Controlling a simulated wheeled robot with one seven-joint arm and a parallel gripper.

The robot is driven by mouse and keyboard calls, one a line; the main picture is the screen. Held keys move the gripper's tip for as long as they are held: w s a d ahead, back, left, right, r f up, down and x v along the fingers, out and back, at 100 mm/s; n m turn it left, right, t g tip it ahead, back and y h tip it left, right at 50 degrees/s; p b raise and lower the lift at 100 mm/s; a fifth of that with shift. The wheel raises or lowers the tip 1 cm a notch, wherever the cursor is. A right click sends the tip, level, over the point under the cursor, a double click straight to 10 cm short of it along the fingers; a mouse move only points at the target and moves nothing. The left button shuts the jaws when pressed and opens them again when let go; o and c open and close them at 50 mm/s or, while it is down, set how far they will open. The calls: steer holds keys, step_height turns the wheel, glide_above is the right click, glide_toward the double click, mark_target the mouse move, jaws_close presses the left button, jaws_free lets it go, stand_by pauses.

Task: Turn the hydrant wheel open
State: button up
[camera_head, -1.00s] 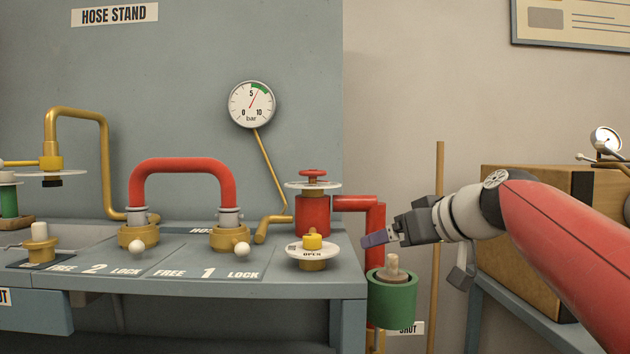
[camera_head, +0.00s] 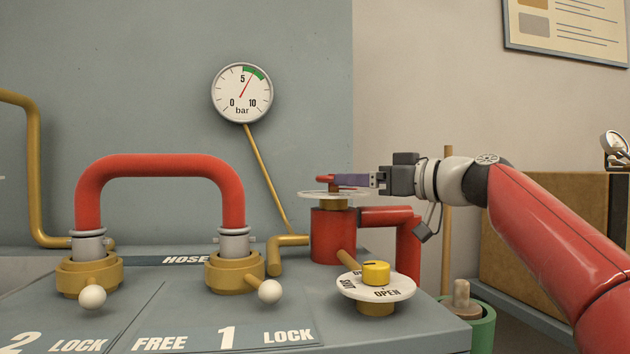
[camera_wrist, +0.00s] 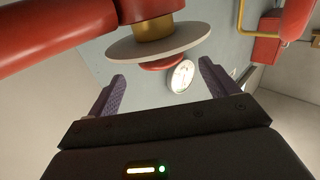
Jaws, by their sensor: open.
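The hydrant (camera_head: 332,236) is a red cylinder with a brass neck and a pale round disc (camera_head: 318,194). A small red wheel (camera_head: 322,180) sits on top of the disc and is partly hidden by my gripper. My gripper (camera_head: 338,180) reaches in level from the right, its purple fingers at the wheel's height just above the disc. In the wrist view the fingers (camera_wrist: 160,72) are spread apart. The red wheel (camera_wrist: 163,64) shows between and beyond the tips, below the pale disc (camera_wrist: 158,42). I cannot tell whether a finger touches it.
A yellow knob (camera_head: 376,272) on a round OPEN/SHUT plate stands in front of the hydrant. A red hose loop (camera_head: 160,167) joins two brass couplings with white-knobbed levers. A pressure gauge (camera_head: 242,93) hangs on the wall behind. A green container (camera_head: 478,330) stands low at right.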

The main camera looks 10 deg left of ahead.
mark_target(332, 178)
steer(key=p+x, duration=0.3)
steer(key=x, duration=0.4)
steer(key=shift+a, duration=0.2)
steer(key=c, duration=1)
